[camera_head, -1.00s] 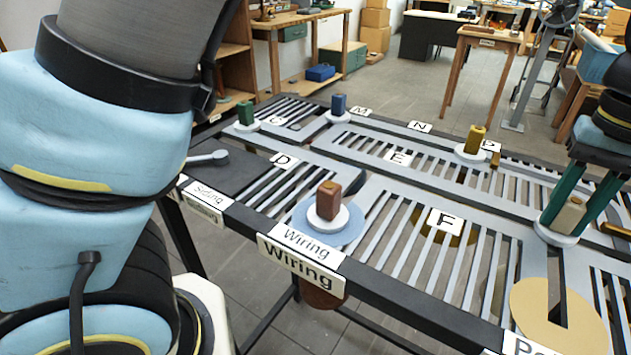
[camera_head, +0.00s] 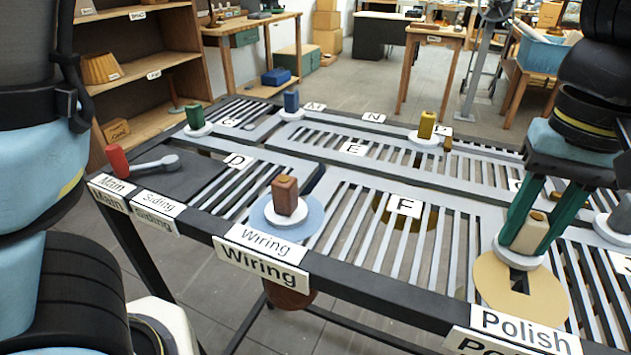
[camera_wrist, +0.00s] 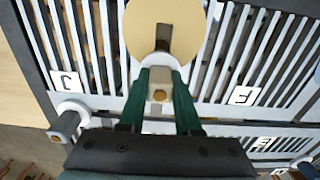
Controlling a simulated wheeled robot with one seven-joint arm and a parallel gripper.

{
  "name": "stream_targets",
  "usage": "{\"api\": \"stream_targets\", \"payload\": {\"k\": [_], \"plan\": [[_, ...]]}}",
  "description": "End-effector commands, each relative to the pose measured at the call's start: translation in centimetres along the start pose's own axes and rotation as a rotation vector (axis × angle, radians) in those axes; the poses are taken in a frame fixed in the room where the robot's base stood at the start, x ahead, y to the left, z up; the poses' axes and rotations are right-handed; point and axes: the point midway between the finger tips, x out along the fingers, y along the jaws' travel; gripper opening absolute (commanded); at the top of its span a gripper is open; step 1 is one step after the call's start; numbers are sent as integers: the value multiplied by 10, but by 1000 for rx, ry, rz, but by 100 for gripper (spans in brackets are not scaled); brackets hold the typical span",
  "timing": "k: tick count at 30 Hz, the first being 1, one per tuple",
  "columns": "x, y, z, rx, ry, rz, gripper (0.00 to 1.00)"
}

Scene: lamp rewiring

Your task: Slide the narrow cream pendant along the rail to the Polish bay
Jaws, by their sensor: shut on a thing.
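The cream pendant's block (camera_head: 530,234) stands upright on a small white disc (camera_head: 517,258). My gripper (camera_head: 527,238) is shut on this block between its green fingers. In the wrist view the cream block (camera_wrist: 160,82) shows between the fingertips. The Polish bay's tan disc (camera_head: 490,292) lies at the front right, with a dark slot cut in from its far side. The white disc overlaps the far edge of the tan disc, at the slot's mouth. The Polish label (camera_head: 525,332) is on the front rail. Anything hanging below the cream block is hidden.
A brown block (camera_head: 285,195) stands on the blue Wiring disc (camera_head: 262,220). Green (camera_head: 194,115), blue (camera_head: 291,101) and yellow (camera_head: 427,125) blocks stand farther back. A grey block (camera_wrist: 66,121) is beside my gripper. A red-handled lever (camera_head: 118,160) is at left.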

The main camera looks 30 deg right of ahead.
Motion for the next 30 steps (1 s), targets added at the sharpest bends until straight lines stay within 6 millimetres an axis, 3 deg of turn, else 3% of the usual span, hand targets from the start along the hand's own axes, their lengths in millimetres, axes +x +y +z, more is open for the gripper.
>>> {"api": "stream_targets", "payload": {"k": [13,24,25,30], "plan": [[3,-1,44,3,-6,-4,0],[2,-1,51,1,-6,-4,0],[2,-1,51,1,-5,-4,35],[2,-1,51,1,-5,-4,54]]}}
